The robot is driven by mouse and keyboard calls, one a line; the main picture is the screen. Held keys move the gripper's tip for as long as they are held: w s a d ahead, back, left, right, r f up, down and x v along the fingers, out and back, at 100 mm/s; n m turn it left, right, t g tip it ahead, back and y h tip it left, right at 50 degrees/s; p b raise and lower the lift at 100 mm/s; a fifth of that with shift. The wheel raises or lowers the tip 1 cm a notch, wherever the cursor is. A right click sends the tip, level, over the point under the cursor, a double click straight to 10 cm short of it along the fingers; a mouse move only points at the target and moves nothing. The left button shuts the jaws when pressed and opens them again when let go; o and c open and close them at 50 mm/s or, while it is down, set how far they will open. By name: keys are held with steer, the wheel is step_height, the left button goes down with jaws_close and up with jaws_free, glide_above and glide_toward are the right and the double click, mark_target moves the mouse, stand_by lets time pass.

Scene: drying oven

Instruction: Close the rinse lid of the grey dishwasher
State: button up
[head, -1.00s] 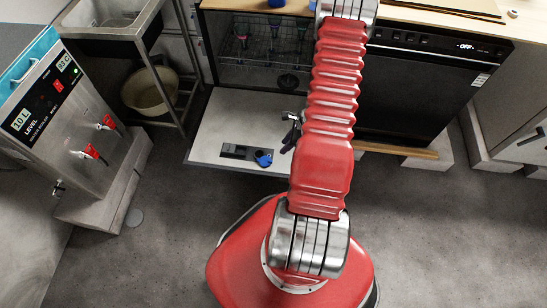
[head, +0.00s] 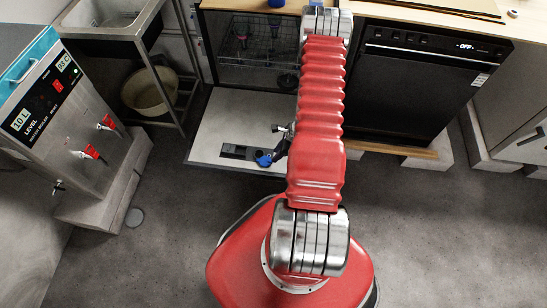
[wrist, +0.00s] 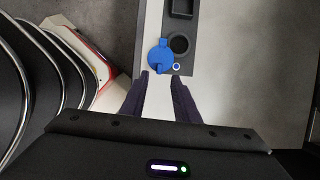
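The blue rinse lid (head: 264,160) stands open on the inner side of the lowered door (head: 215,125) of the grey dishwasher. In the wrist view the round blue lid (wrist: 160,56) lies beside the dark round opening (wrist: 179,44) on a grey dispenser strip (wrist: 185,25). My gripper (wrist: 159,79) is open, with its two dark fingers spread on either side below the lid and nothing between them. In the head view my gripper (head: 276,151) is just right of the lid, partly hidden by my arm. I cannot tell whether it touches the lid.
The open dishwasher's rack (head: 245,50) holds glassware. A closed black dishwasher (head: 410,85) with an OFF display is to the right. A water boiler (head: 65,110) stands at left, near a sink (head: 105,18) with a basin (head: 150,92) below. The floor in front is clear.

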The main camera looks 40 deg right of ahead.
mark_target(270, 160)
steer(key=shift+x, duration=2.65)
steer(key=shift+c, duration=0.7)
jaws_close()
steer(key=shift+d, duration=0.2)
